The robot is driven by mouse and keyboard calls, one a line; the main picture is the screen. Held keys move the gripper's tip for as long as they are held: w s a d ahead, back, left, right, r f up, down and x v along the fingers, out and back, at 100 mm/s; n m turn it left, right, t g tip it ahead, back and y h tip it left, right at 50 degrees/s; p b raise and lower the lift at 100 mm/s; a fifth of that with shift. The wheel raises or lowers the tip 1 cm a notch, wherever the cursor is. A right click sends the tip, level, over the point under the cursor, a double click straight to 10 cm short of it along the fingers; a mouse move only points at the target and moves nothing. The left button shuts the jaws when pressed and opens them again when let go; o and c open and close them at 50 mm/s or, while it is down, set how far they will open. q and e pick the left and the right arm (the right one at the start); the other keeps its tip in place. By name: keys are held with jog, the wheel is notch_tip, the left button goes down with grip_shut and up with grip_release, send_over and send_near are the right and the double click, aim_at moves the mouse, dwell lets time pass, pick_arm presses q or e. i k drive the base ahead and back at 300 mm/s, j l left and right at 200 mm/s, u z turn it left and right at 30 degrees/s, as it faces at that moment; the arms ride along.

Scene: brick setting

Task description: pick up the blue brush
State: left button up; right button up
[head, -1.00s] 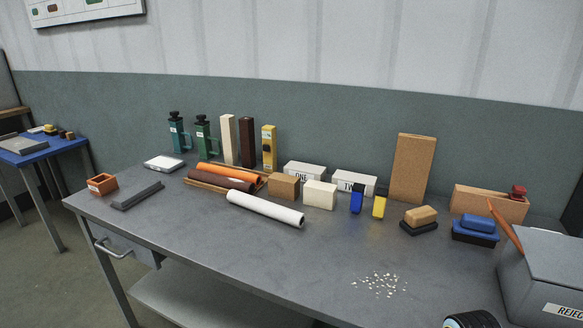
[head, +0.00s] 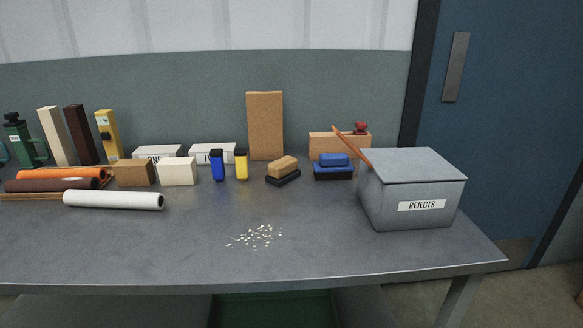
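The blue brush (head: 333,161) lies on the grey table toward the back right in the head view. It has a blue block on top of a wider blue body with a dark underside. It stands in front of a long tan wooden block and just left of the grey box. A similar brush with a tan top and dark base (head: 283,171) is to its left, with a gap between them. Neither of my grippers is in view.
The lidded grey REJECTS box (head: 415,190) stands close right of the blue brush, with an orange stick (head: 352,147) sticking up at its left. White bits (head: 255,237) are scattered in front. Blue (head: 217,166) and yellow (head: 241,166) items stand left. The front right tabletop is clear.

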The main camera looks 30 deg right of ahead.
aim_at(330, 166)
jog(key=z, duration=1.3)
